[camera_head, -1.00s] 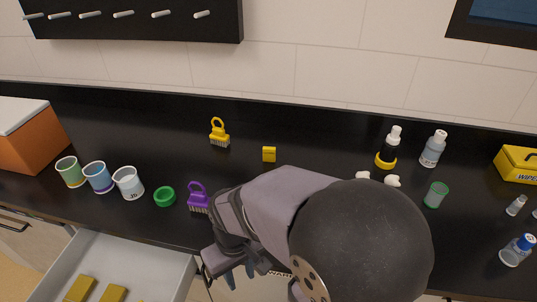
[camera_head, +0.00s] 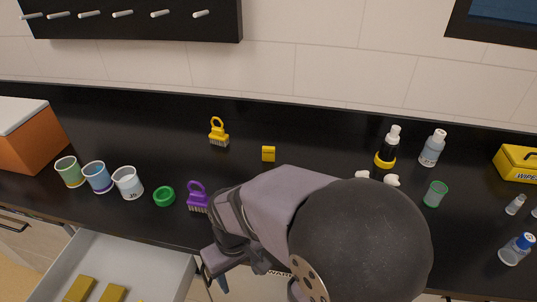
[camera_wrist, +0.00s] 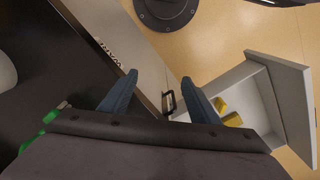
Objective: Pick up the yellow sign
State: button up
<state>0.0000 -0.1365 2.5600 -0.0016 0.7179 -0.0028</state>
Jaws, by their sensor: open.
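A small yellow block-like piece (camera_head: 268,154), perhaps the yellow sign, stands on the black counter right of the yellow brush; its marking is too small to read. My gripper (camera_wrist: 160,92) is open and empty in the wrist view, its two blue fingers apart. It hangs by the counter's front edge, over a cabinet front with a dark handle, well short of the yellow piece. In the head view my arm hides most of the gripper. Yellow blocks (camera_wrist: 231,119) lie in the open drawer (camera_wrist: 262,105), right of my fingers.
A yellow brush (camera_head: 219,134), a purple brush (camera_head: 197,198), a green ring (camera_head: 164,196) and several cups (camera_head: 128,183) stand on the counter's left. Bottles (camera_head: 432,148) and a yellow wipes box (camera_head: 518,163) stand right. Clear counter surrounds the small yellow piece.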

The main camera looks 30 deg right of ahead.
jog(key=w+d+r+m+t+p, duration=0.1)
jog(key=w+d+r+m+t, duration=0.2)
jog(key=w, duration=0.4)
jog(key=w+d+r+t+p, duration=0.1)
jog(key=w+r+t, duration=0.1)
jog(key=w+r, duration=0.45)
jog(key=m+t+h+b, duration=0.3)
jog(key=m+t+h, duration=0.2)
jog(key=h, duration=0.4)
send_over(268, 149)
jog(key=shift+s+f+p, duration=0.2)
jog(key=shift+f+p, duration=0.1)
jog(key=shift+f, duration=3.25)
jog(key=shift+p+x, duration=0.65)
jog(key=shift+x, duration=1.85)
jog(key=shift+w+a, duration=0.1)
jog(key=shift+w, duration=0.05)
jog(key=shift+r, duration=0.1)
jog(key=c, duration=1.1)
